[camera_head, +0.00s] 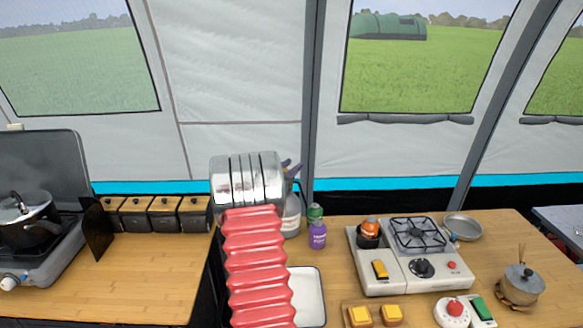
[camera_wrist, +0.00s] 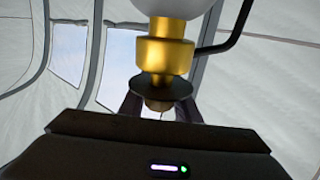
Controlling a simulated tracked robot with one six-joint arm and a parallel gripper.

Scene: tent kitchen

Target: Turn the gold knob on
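In the wrist view a gold metal fitting (camera_wrist: 165,55) hangs below a pale rounded body (camera_wrist: 178,6). Under it are a dark disc (camera_wrist: 160,90) and a small brownish tip. Which of these parts is the knob that turns, I cannot tell. My gripper (camera_wrist: 160,108) has dark fingers showing on both sides of the tip, with a gap between them. Whether they touch it is hidden by the disc. In the head view my red, ribbed arm and silver wrist cover most of this area.
Right of my arm stand a purple bottle (camera_head: 317,236), a camp stove (camera_head: 410,272), a small pot (camera_head: 520,284) and a white tray (camera_head: 311,297). Clear counter lies front left.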

